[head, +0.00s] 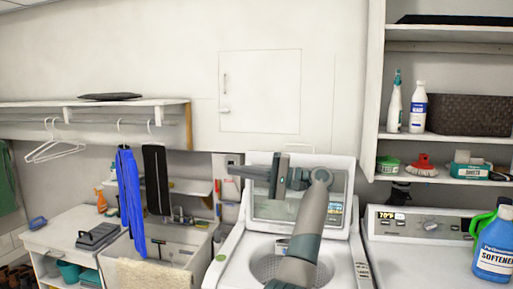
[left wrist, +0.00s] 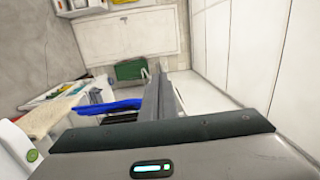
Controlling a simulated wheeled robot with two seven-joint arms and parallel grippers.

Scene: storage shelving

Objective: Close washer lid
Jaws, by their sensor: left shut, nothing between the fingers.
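The white washer (head: 222,270) stands low in the middle of the head view, with its round drum opening (head: 264,266) uncovered. Its lid (head: 343,170) is open and stands roughly upright at the back, with a clear window in it. My left arm crosses in front of the drum and hides part of the lid. My left gripper (head: 236,172) is shut and empty, pointing left at the lid's upper left edge. I cannot tell whether it touches the lid. In the left wrist view the closed fingers (left wrist: 165,95) show with nothing between them. My right gripper is out of view.
A second machine (head: 420,228) with a blue softener bottle (head: 494,255) stands at the right. A sink (head: 170,240) with a towel (head: 152,275) is at the left, and a blue garment (head: 130,205) hangs above it. Shelves (head: 445,145) with bottles stand at the upper right.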

